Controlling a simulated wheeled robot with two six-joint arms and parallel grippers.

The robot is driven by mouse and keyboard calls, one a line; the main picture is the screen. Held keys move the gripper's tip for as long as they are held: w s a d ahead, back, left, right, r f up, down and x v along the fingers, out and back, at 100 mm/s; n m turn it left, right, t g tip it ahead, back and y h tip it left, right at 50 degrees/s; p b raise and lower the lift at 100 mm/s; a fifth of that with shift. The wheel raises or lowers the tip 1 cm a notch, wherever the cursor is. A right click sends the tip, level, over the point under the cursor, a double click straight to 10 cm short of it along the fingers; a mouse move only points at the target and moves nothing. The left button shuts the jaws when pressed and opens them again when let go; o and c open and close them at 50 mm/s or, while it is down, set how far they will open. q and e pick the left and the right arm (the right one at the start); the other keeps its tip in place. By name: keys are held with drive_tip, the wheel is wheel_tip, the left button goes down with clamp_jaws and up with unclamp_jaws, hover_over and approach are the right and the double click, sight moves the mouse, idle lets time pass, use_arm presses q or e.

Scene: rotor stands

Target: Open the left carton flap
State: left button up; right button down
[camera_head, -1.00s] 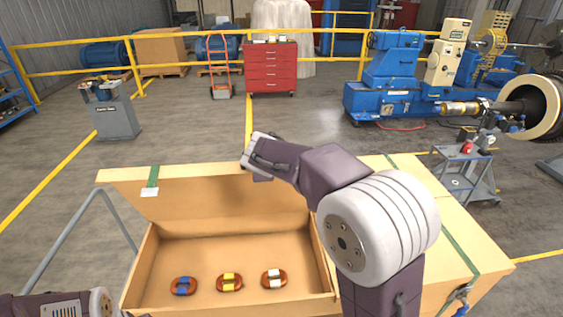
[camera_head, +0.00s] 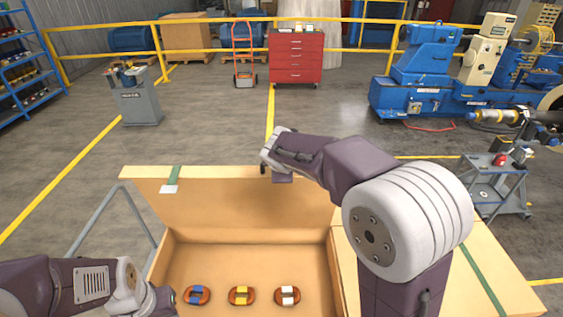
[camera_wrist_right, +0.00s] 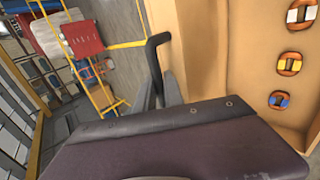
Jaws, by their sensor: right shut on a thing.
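The left carton flap (camera_head: 240,199), with a green strip and a white label, stands raised and tilted along the far side of the open carton (camera_head: 335,270). My right gripper (camera_head: 268,165) is at the flap's top edge and shut on it. In the right wrist view, the gripper's dark fingers (camera_wrist_right: 160,85) are against the flap's edge (camera_wrist_right: 205,55); the exact contact is partly hidden. My left arm comes in at the lower left, beside the carton's near left corner; its fingertips are out of the picture.
Three reddish-brown rings lie in the carton, banded blue (camera_head: 196,295), yellow (camera_head: 241,296) and white (camera_head: 287,296). A red tool cabinet (camera_head: 296,58), a grey trolley (camera_head: 498,185) and yellow rails stand beyond open floor.

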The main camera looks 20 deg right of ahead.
drive_tip(key=c, duration=1.5)
unclamp_jaws()
drive_tip(key=shift+d, duration=0.1)
drive_tip(key=shift+o, duration=0.2)
drive_tip(key=shift+s, duration=0.1)
drive_tip(key=b+v, duration=0.2)
drive_tip(key=v, duration=0.7)
drive_tip(key=shift+b, duration=0.35)
